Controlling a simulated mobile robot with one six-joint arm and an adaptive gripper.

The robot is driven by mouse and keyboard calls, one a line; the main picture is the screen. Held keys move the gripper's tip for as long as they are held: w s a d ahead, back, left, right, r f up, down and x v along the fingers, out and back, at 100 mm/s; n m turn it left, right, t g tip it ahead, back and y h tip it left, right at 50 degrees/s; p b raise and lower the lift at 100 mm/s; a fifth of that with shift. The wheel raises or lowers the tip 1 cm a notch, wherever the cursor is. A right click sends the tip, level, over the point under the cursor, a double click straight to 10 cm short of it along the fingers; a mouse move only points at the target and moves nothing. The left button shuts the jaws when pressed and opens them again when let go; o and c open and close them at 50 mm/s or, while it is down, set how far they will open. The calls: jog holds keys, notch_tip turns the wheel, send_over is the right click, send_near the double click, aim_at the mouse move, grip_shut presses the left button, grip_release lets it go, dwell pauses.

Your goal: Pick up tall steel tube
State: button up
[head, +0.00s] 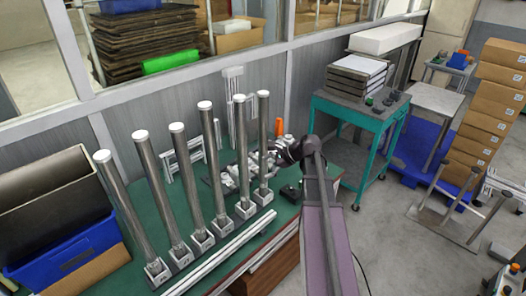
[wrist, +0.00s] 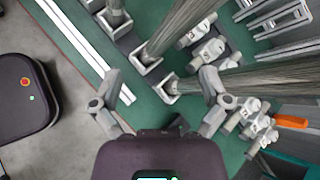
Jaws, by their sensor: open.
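Several tall steel tubes with pale caps stand upright in a row, each in a small square holder on a green table. The rightmost tube (head: 263,135) is nearest my gripper (head: 271,158) in the head view. In the wrist view my gripper (wrist: 168,90) is open, its two fingers spread apart. The foot of a tube (wrist: 250,82) and its holder (wrist: 165,90) show between the fingers, and the right finger covers part of that tube. Another tube (wrist: 165,35) stands just beyond. I see no contact, and the fingertips are hard to make out in the head view.
Pale metal clamps (wrist: 258,130) and an orange item (wrist: 291,122) lie close to the right finger. White rails (head: 225,252) run along the table's front edge. A blue bin (head: 70,255) is at the left. A teal cart (head: 350,112) stands at the right.

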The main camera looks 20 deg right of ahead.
aim_at(263, 154)
jog(key=w+d+r+m+t+p, duration=0.1)
jog(key=d+r+m+t, duration=0.1)
jog(key=d, duration=0.4)
jog(key=d+r+m+t+y, duration=0.1)
jog(key=d+r+m+t, duration=0.1)
jog(key=d+r+m, duration=0.3)
jog(key=shift+w+d+r+m+p, duration=0.3)
jog(key=shift+w+d+p, duration=0.1)
jog(key=shift+d, duration=0.45)
jog(key=shift+a+f, duration=0.1)
jog(key=b+x, duration=0.3)
jog(key=x, duration=0.5)
jog(key=shift+w+a, duration=0.1)
jog(key=shift+w, duration=0.05)
